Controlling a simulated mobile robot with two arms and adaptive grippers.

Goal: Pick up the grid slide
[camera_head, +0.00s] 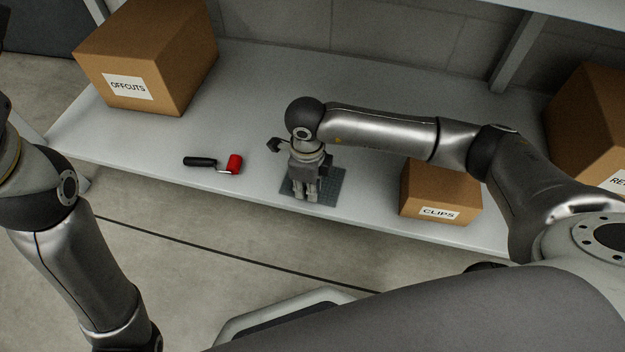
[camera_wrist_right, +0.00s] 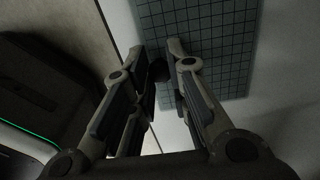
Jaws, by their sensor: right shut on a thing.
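The grid slide (camera_head: 330,187) is a dark flat plate with a fine square grid, lying at the front part of the shelf in the head view. It also shows in the right wrist view (camera_wrist_right: 205,35), beyond the fingertips. My right gripper (camera_head: 306,195) points down over it and is shut on it; the fingers hide part of the plate. In the right wrist view a small dark round part (camera_wrist_right: 158,70) shows between the fingers, its exact contact hard to see. My left arm is at the left edge; its gripper is out of view.
A roller (camera_head: 234,164) with a red head and black handle lies left of the grid slide. A CLIPS box (camera_head: 445,192) stands to its right. An OFFCUTS box (camera_head: 150,55) is at the back left, another box (camera_head: 590,135) at the right edge. Bare shelf lies between.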

